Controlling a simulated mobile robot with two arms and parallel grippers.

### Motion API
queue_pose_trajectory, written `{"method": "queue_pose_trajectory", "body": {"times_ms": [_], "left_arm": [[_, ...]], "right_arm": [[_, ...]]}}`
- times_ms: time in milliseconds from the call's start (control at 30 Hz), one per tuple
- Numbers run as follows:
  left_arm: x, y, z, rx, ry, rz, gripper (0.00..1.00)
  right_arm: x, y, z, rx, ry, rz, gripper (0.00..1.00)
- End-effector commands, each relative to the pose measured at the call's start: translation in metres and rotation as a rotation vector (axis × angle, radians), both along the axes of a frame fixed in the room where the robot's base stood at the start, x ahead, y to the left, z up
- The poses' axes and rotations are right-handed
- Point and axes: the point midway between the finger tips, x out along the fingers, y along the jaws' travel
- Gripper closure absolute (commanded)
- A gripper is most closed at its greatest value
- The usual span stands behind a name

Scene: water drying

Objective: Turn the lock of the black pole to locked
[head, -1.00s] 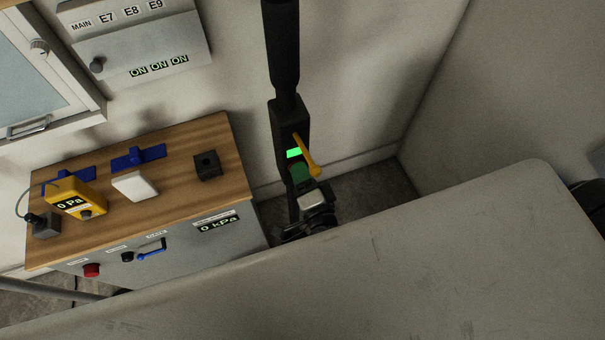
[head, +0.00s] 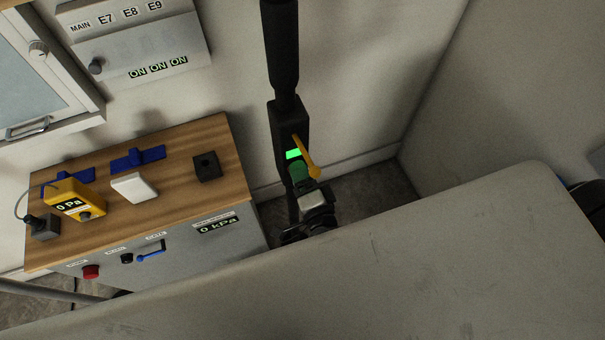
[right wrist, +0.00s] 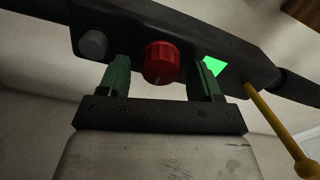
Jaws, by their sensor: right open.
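The black pole (head: 280,60) stands upright against the wall in the head view, with a black box on it (head: 288,122). A yellow lever (head: 308,157) slants across the box's right side, beside a lit green panel (head: 293,154). In the right wrist view the box (right wrist: 135,25) carries a red round knob (right wrist: 161,62) with a pale pointer mark at its lower rim. My right gripper (right wrist: 160,84) is open, its green fingers on either side of the knob with gaps on both sides. In the head view the knob is hidden. My left gripper is not in view.
A grey knob (right wrist: 93,43) sits left of the red one, and the yellow lever (right wrist: 282,130) hangs at the right of the wrist view. A wooden-topped cabinet (head: 190,140) with a yellow meter (head: 77,198) and a red button (head: 91,271) stands left of the pole.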

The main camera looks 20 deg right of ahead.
Motion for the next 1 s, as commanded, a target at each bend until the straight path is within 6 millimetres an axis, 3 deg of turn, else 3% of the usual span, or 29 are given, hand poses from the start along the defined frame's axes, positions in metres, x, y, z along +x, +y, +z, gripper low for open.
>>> {"method": "queue_pose_trajectory", "body": {"times_ms": [167,633,1000], "left_arm": [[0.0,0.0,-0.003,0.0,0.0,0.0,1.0],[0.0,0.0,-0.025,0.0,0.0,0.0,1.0],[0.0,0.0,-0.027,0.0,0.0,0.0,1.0]], "right_arm": [[-0.01,0.0,-0.003,-0.001,0.003,0.001,0.35],[-0.095,-0.003,-0.003,0.0,0.002,0.0,0.35],[-0.108,-0.004,0.0,0.0,0.0,0.0,0.35]]}}
